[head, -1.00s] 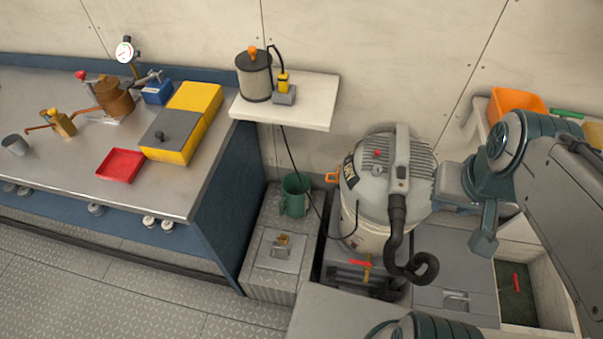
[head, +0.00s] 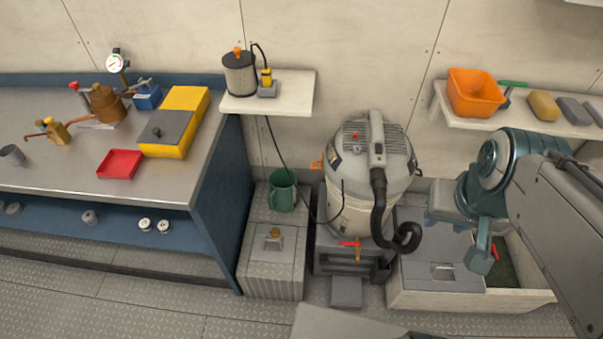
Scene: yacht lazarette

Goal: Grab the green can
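The green can (head: 283,191) is a dark green, open-topped vessel with a handle on its side. It stands upright on top of a grey metal locker (head: 272,262), between the workbench and a large vacuum-like machine. My arm reaches in from the right side of the head view. Its end, with my gripper (head: 447,202), is right of the machine, well apart from the can. The fingers cannot be made out clearly, so whether they are open or shut does not show. Nothing is seen touching the can.
The grey machine (head: 352,195), with a black hose, stands between my arm and the can. A small white shelf (head: 300,95) with a canister is above the can, and a black cable hangs beside it. The workbench (head: 75,170) is at left.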

